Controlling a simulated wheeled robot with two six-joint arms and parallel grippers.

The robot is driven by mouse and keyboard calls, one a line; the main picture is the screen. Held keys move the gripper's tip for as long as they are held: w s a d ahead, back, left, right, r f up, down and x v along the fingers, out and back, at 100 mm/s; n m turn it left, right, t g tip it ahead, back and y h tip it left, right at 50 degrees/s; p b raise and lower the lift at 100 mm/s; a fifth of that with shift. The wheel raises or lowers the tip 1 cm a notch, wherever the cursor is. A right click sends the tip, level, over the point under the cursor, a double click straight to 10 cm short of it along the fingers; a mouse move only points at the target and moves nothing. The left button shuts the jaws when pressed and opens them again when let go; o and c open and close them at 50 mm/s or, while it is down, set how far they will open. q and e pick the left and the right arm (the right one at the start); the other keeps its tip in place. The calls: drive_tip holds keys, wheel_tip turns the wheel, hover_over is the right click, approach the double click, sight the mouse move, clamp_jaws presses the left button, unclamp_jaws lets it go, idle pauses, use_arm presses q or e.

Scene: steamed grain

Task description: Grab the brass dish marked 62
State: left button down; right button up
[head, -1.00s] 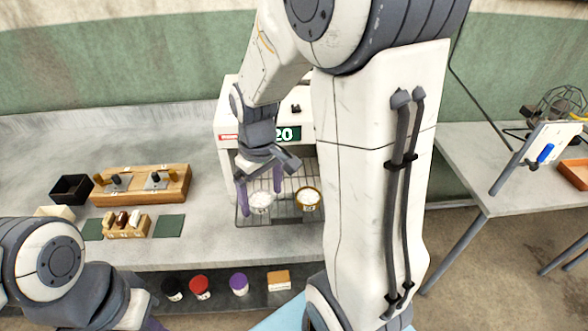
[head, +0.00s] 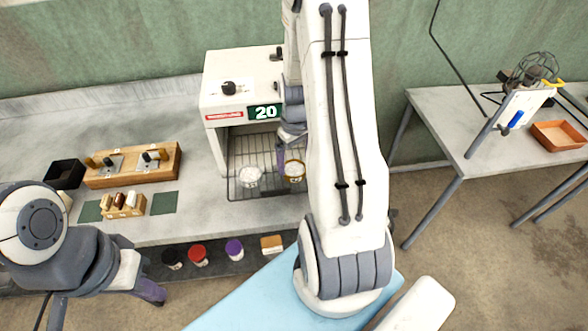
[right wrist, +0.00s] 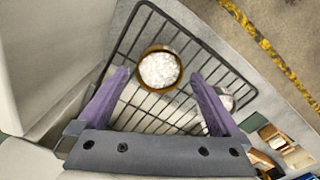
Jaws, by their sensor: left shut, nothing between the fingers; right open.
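The brass dish (head: 295,178) stands on the wire rack (head: 235,194) under the white steamer, filled with white grain. A small label shows on its front, too small to read. In the right wrist view the brass dish (right wrist: 145,56) lies between and just beyond the fingertips. My right gripper (right wrist: 160,78) is open and empty, above the rack. In the head view my right arm hides most of that gripper (head: 283,158); a purple finger shows beside the dish. My left gripper (head: 152,292) is shut and empty, low at the left.
The steamer (head: 226,105) reads 20. A wooden block (head: 165,171) and a black box (head: 64,174) stand left. Several jars sit on the lower shelf.

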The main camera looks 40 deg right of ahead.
sight(295, 174)
drive_tip(key=shift+f+p, duration=0.3)
drive_tip(key=shift+f, duration=1.35)
drive_tip(key=c, duration=1.2)
drive_tip(key=shift+r, duration=0.1)
